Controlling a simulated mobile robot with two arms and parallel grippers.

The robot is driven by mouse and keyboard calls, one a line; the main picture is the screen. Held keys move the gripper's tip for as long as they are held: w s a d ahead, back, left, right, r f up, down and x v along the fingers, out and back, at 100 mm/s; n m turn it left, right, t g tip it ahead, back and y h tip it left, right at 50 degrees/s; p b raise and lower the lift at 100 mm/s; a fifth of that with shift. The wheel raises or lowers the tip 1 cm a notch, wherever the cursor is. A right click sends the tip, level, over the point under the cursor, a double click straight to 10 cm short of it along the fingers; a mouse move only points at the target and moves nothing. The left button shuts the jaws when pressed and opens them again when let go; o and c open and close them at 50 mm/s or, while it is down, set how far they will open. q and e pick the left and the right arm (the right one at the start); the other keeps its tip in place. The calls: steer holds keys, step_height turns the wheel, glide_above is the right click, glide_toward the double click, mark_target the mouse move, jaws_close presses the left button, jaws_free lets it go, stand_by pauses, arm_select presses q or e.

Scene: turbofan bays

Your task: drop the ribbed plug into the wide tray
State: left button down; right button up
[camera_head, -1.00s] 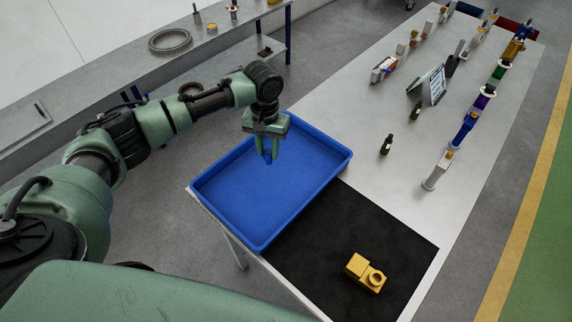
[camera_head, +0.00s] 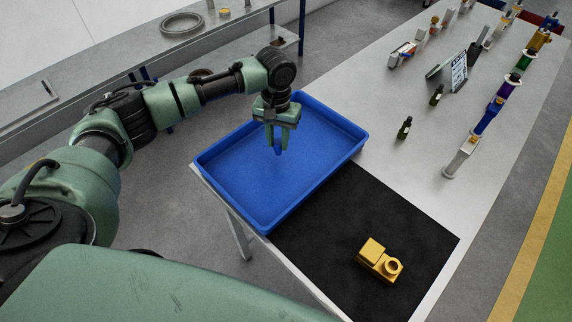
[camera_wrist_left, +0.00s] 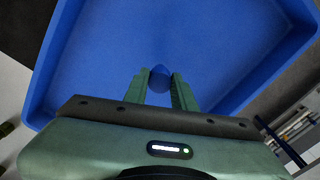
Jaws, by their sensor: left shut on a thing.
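The ribbed plug is a small blue piece (camera_wrist_left: 160,78) between the fingertips of my left gripper (camera_wrist_left: 160,88) in the left wrist view. Its ribs are too small to make out. In the head view my left gripper (camera_head: 277,140) points down over the wide blue tray (camera_head: 213,192), with the plug's tip (camera_head: 278,152) just below the fingers. The gripper is shut on the plug. The tray floor (camera_wrist_left: 220,45) fills most of the wrist view and looks empty. The gap between plug and floor is hard to judge. My right gripper is not in view.
A black mat (camera_head: 400,225) beside the tray holds a yellow block-shaped part (camera_head: 379,259). Two dark bottles (camera_head: 404,128), a tilted panel (camera_head: 458,73) and a row of coloured parts (camera_head: 489,115) stand farther along the table. A grey bench (camera_head: 130,70) lies at the left.

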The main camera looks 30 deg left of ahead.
arm_select(q)
steer(key=c, duration=1.1)
jaws_free()
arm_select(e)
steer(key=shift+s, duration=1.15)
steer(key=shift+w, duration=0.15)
arm_select(q)
steer(key=shift+r, duration=0.3)
step_height(320, 180, up, 7)
steer(key=shift+r+b, duration=0.15)
steer(key=shift+b, duration=0.6)
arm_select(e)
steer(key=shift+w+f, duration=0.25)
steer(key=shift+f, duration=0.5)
